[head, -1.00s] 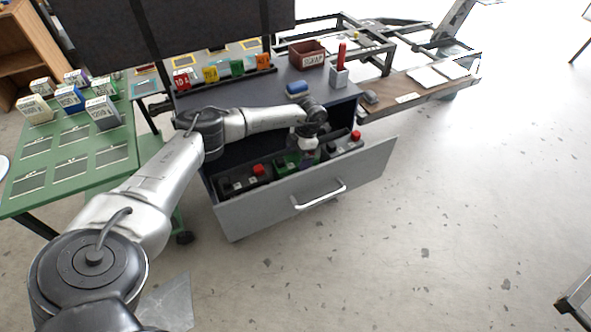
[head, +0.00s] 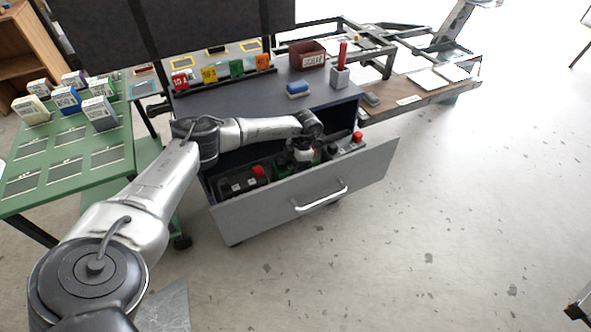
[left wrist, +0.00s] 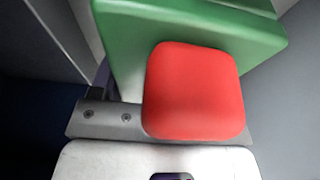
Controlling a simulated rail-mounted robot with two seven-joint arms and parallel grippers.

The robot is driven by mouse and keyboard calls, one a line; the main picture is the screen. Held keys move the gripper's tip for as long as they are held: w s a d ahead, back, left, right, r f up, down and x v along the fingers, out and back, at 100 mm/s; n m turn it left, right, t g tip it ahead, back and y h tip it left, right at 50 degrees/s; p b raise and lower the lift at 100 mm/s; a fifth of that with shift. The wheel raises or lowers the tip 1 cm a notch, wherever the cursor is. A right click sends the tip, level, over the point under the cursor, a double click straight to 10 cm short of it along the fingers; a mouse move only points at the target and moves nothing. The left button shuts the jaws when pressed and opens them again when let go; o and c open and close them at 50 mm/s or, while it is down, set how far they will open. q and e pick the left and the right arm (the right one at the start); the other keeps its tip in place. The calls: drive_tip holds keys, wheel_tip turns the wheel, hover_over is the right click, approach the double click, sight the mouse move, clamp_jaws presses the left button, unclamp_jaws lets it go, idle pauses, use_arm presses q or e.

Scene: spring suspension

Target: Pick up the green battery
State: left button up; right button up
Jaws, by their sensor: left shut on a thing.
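The green battery (head: 282,170) sits among darker batteries in the open drawer (head: 300,204) of the grey cabinet. My left gripper (head: 302,162) reaches down into the drawer and covers part of the battery. In the left wrist view the green body of the battery (left wrist: 200,35) fills the top, with a red cap (left wrist: 195,92) in front of it. My left gripper (left wrist: 112,118) shows below and beside it, shut on the battery. The battery's lower part is hidden, and I cannot tell whether it is clear of the drawer floor. My right gripper is not in view.
A dark battery with a red cap (head: 238,184) lies left of the green one; another (head: 354,143) is at the drawer's right end. The cabinet top holds a blue sponge-like block (head: 298,90), a brown bin (head: 307,55) and coloured cards.

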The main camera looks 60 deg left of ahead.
use_arm(q)
clamp_jaws()
drive_tip(key=shift+w+r, duration=0.1)
drive_tip(key=shift+r, duration=0.1)
idle(0.3)
drive_tip(key=shift+r, duration=0.15)
